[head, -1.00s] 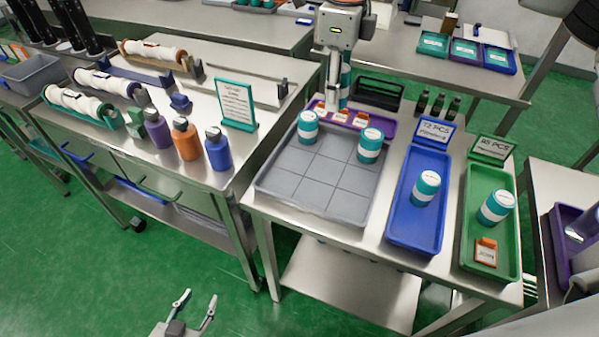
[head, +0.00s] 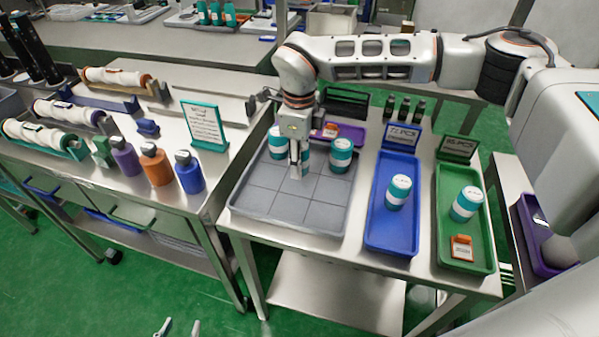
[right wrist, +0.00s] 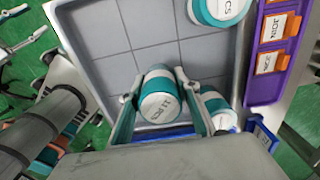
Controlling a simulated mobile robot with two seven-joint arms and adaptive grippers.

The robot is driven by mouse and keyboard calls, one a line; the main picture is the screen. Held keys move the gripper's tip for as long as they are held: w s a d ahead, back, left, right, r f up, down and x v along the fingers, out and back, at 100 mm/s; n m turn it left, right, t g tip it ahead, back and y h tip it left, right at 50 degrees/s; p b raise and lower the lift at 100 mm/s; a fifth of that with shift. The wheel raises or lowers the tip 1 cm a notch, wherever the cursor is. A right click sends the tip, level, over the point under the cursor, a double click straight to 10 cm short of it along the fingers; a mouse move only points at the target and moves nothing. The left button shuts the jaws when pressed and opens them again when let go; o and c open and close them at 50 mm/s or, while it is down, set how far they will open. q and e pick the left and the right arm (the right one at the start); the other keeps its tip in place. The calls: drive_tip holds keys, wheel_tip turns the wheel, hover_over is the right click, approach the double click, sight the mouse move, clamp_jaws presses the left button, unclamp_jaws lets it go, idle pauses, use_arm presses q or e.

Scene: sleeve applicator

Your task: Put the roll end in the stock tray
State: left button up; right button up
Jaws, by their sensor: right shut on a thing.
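My right gripper (head: 297,172) points down over the grey gridded tray (head: 258,202). In the right wrist view it is shut on a teal-and-white roll end (right wrist: 160,103), with a finger on each side and its labelled top towards the camera. In the head view this roll is mostly hidden by the gripper. Two similar rolls stand upright at the tray's back, one left (head: 275,145) and one right (head: 341,153). My left gripper (head: 179,328) is open and empty at the bottom edge, with only its fingertips showing. No readable label tells which tray is the stock tray.
A blue tray (head: 378,236) and a green tray (head: 451,251) each hold one roll; the green one also holds an orange card (head: 461,247). A purple tray (head: 352,131) with orange cards lies behind. Bottles (head: 189,173) stand on the left table. The grey tray's front is clear.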

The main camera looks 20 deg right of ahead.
sight(300, 183)
drive_tip(key=shift+f, duration=2.1)
drive_tip(key=shift+f, duration=0.1)
drive_tip(key=o, duration=1.1)
wheel_tip(300, 183, up, 12)
drive_tip(key=shift+r, duration=0.15)
drive_tip(key=shift+s, duration=0.1)
